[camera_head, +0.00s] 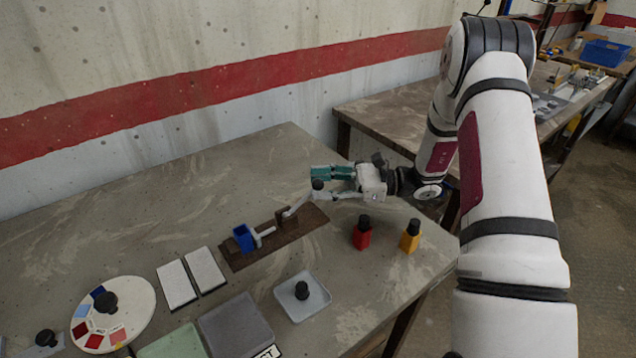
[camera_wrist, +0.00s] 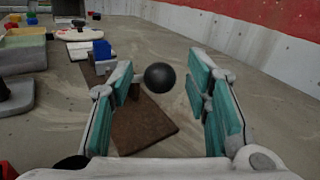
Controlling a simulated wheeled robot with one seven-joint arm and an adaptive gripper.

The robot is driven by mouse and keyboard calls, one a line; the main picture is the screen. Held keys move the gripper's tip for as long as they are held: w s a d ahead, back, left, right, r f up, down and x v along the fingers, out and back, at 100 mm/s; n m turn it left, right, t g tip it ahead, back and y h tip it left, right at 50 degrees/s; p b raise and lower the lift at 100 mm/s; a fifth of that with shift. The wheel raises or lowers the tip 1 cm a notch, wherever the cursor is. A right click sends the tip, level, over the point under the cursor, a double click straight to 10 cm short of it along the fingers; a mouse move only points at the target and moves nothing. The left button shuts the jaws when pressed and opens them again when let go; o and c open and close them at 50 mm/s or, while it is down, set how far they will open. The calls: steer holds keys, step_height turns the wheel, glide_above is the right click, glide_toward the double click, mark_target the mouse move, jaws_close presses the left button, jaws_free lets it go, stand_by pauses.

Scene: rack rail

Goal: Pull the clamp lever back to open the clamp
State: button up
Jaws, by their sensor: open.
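The clamp sits on a dark brown base plate (camera_head: 293,236), with a blue block (camera_head: 243,238) at its left end. Its pale lever (camera_head: 296,207) slants up to the right and ends in a black ball knob (camera_head: 317,184). My gripper (camera_head: 322,183) is open at the plate's right end, its teal finger pads on either side of the knob. In the wrist view the knob (camera_wrist: 160,77) shows between the open fingers, with visible gaps on both sides. The plate (camera_wrist: 142,132) lies below it, and the blue block (camera_wrist: 101,50) is farther off. Most of the lever is hidden there.
A red block (camera_head: 362,236) and a yellow block (camera_head: 410,238), both with black knobs, stand near the table's right edge. A pale tray (camera_head: 318,299), white tiles (camera_head: 177,284) and a round colour disc (camera_head: 140,300) lie in front and left. The back of the table is clear.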

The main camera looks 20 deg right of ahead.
steer(key=shift+w+a, duration=0.2)
steer(key=shift+a, duration=0.45)
jaws_close()
